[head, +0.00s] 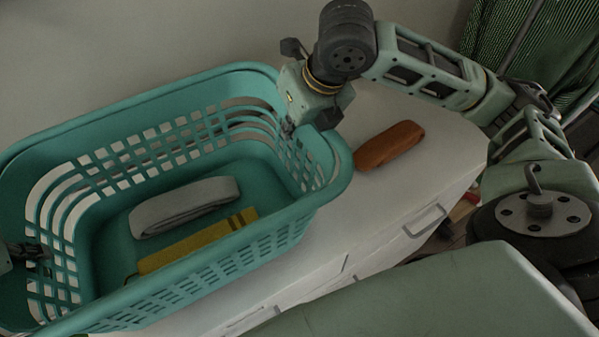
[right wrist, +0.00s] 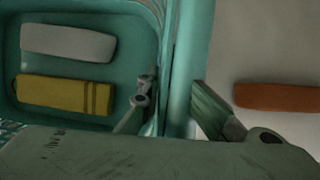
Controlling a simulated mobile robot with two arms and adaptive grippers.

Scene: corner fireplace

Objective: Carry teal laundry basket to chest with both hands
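The teal laundry basket (head: 335,165) is over the white chest top, its long side along the drawer fronts. I cannot tell whether its bottom touches the chest. A grey folded cloth (head: 185,205) and a yellow striped item (head: 200,240) lie inside. My right gripper (head: 288,128) is at the basket's right end. In the right wrist view its fingers (right wrist: 172,95) straddle the end wall and rim (right wrist: 190,40), one inside and one outside, and look closed on it. My left gripper (head: 30,255) is at the left end, mostly cut off, with a finger part inside the wall.
The white chest (head: 345,225) has drawers with metal handles (head: 425,220). A green striped curtain (head: 535,45) hangs at the upper right.

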